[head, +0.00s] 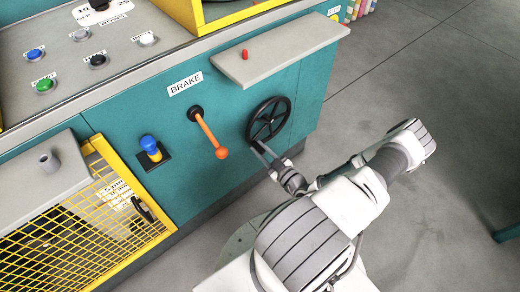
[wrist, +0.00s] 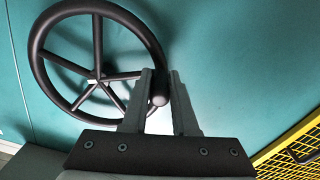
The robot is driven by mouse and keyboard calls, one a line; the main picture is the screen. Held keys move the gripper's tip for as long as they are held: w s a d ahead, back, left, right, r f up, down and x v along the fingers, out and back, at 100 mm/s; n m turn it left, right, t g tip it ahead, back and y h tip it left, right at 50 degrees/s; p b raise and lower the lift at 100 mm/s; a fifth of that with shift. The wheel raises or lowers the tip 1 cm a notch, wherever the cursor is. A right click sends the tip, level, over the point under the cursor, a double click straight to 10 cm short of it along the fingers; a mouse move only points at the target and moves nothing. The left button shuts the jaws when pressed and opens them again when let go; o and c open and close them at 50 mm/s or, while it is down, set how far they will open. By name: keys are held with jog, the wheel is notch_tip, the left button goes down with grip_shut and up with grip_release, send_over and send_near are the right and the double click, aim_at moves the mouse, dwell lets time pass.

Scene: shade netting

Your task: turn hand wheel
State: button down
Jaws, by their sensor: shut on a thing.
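The black hand wheel (head: 268,119) with several spokes is mounted on the teal front panel, right of the orange-knobbed lever. In the wrist view the wheel (wrist: 97,73) fills the upper left, with its rim and spokes clear. My gripper (head: 258,148) reaches the wheel's lower edge from the front. In the wrist view my gripper (wrist: 164,80) has its two fingers on either side of a dark rounded handle (wrist: 159,88) at the rim's right side. The fingers are shut on this handle, and partly hide it.
The orange brake lever (head: 208,135) and a blue knob (head: 150,147) stick out left of the wheel. A grey shelf (head: 280,55) with a red peg juts out above it. A yellow mesh guard (head: 100,215) is at lower left. Open floor (head: 430,90) lies right.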

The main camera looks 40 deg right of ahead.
jog(key=shift+a, duration=0.25)
jog(key=c, duration=0.7)
grip_release()
jog(key=shift+d, duration=0.1)
jog(key=s, duration=0.2)
jog(key=s+p, duration=0.1)
jog(key=s, duration=0.4)
jog(key=shift+s+d+p, duration=0.3)
